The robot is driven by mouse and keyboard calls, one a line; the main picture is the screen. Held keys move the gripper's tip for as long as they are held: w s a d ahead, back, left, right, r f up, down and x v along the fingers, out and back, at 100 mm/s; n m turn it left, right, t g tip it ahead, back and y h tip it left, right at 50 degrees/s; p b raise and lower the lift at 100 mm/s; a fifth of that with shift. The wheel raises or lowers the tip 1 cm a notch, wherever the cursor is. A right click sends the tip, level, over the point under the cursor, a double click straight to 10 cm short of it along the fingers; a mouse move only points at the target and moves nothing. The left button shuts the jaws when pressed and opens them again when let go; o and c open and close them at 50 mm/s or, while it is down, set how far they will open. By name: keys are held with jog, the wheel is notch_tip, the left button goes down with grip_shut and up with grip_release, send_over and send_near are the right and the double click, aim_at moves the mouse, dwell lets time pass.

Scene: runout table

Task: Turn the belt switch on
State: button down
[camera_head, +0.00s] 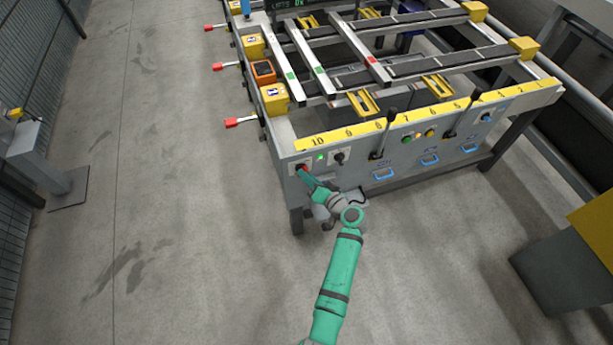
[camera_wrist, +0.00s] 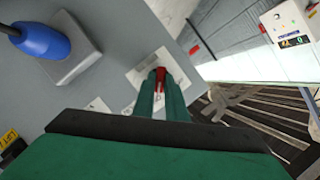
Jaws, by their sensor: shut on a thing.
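A red switch knob (camera_head: 301,166) sits on a pale plate at the left end of the table's grey front panel. In the wrist view the same red switch (camera_wrist: 161,74) shows between my fingertips, on its white plate (camera_wrist: 144,70). My gripper (camera_head: 306,173), with green fingers, reaches this plate from the front and is shut on the red switch. The fingers (camera_wrist: 163,92) hide part of the knob, so its turned position cannot be told. A green lamp (camera_head: 320,157) is lit just right of it, and a black switch (camera_head: 339,157) sits further right.
The runout table (camera_head: 420,148) carries a yellow numbered strip (camera_head: 360,130) and black levers (camera_head: 389,118) along its front. A blue-ended part (camera_wrist: 42,41) stands out from the panel close to my wrist. Clear floor (camera_head: 180,230) lies left of the table.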

jog(key=shift+s+a+f, duration=0.1)
jog(key=shift+a+f, duration=0.05)
jog(key=shift+a, duration=0.05)
jog(key=c, duration=1.8)
grip_release()
jog(key=shift+d, duration=0.1)
jog(key=shift+d, duration=0.1)
jog(key=v, duration=1)
jog(key=shift+s, duration=0.25)
jog(key=shift+d, duration=0.15)
